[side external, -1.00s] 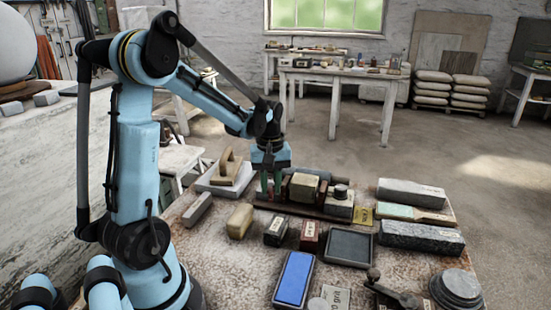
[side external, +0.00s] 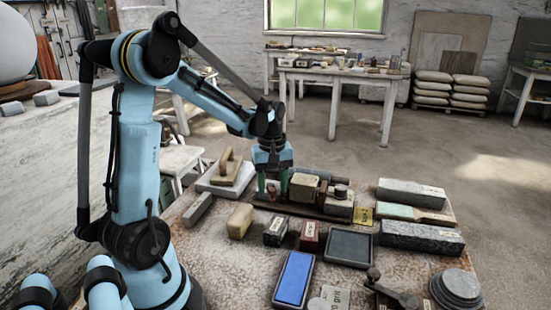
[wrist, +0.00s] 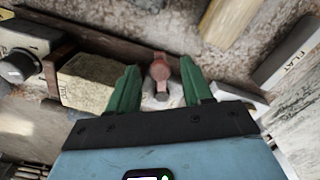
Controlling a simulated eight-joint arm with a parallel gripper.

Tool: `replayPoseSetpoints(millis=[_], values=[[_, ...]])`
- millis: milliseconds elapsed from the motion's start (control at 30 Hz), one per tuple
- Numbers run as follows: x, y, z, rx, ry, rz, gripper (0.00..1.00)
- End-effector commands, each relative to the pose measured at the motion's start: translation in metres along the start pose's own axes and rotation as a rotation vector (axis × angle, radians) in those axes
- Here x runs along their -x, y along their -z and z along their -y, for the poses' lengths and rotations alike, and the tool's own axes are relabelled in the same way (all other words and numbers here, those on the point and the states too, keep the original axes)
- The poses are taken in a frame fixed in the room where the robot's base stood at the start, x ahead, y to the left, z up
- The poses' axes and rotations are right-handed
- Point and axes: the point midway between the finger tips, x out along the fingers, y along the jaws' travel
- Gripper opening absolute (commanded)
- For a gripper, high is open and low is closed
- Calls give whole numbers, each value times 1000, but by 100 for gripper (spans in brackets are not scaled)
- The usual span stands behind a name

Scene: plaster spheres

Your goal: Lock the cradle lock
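A red lever-like piece (wrist: 160,72), which looks like the cradle lock, stands at the end of the dark cradle (wrist: 62,38). My gripper (wrist: 160,85) is open above it, with one green finger on each side. Gaps show between the fingers and the red piece in the wrist view, so it is not gripped. In the side view my gripper (side external: 272,184) is low at the left end of the cradle, and the red piece shows small between the fingers. A tan block (side external: 304,187) sits in the cradle beside the right finger; it also shows in the wrist view (wrist: 88,80).
A grey block with a dark knob (side external: 340,201) stands at the cradle's right end. A wooden float (side external: 231,172) lies to the left. Several stones and blocks, a blue stone (side external: 294,279) and a dark tray (side external: 350,247) crowd the bench in front.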

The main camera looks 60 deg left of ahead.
Motion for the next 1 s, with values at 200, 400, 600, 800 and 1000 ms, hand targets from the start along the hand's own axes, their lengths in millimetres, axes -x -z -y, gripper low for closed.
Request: replayPoseSetpoints(millis=[200,400,600,800,1000], values=[[2,0,0,0,0,0,50],[20,0,0,0,0,0,50],[53,0,0,0,0,0,50],[85,0,0,0,0,0,50],[110,0,0,0,0,0,50]])
